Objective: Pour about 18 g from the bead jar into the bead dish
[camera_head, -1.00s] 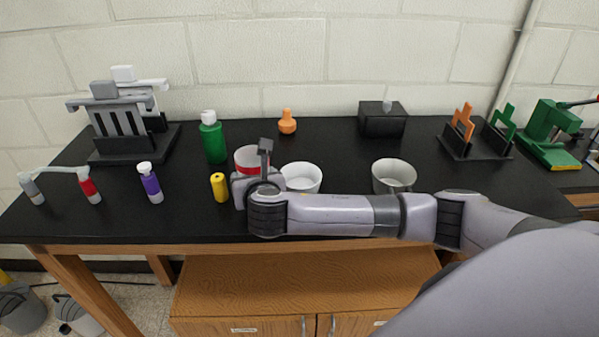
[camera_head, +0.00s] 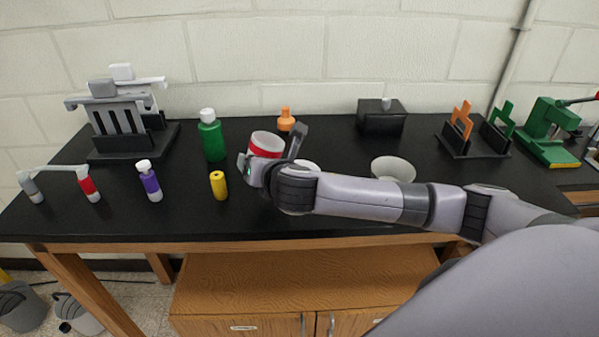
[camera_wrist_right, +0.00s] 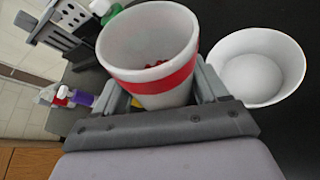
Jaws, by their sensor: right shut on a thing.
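A white jar with a red band (camera_head: 266,144) is held in my right gripper (camera_head: 272,165), raised off the bench and slightly tilted. In the right wrist view the jar (camera_wrist_right: 150,50) stands between the fingers of the gripper (camera_wrist_right: 165,95), and red beads (camera_wrist_right: 157,63) show inside it. A white bowl (camera_head: 308,165) sits just right of the gripper, mostly hidden behind my wrist; it shows as an empty-looking bowl (camera_wrist_right: 258,68) in the right wrist view. A second, greyish bowl (camera_head: 393,168) stands further right. I cannot tell which bowl is the bead dish. My left gripper is not in view.
A yellow cylinder (camera_head: 218,185), a green bottle (camera_head: 211,138) and a purple bottle (camera_head: 150,184) stand left of the jar. An orange flask (camera_head: 286,119) and a black box (camera_head: 382,119) are behind. The bench between the greyish bowl and the right rack (camera_head: 474,140) is clear.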

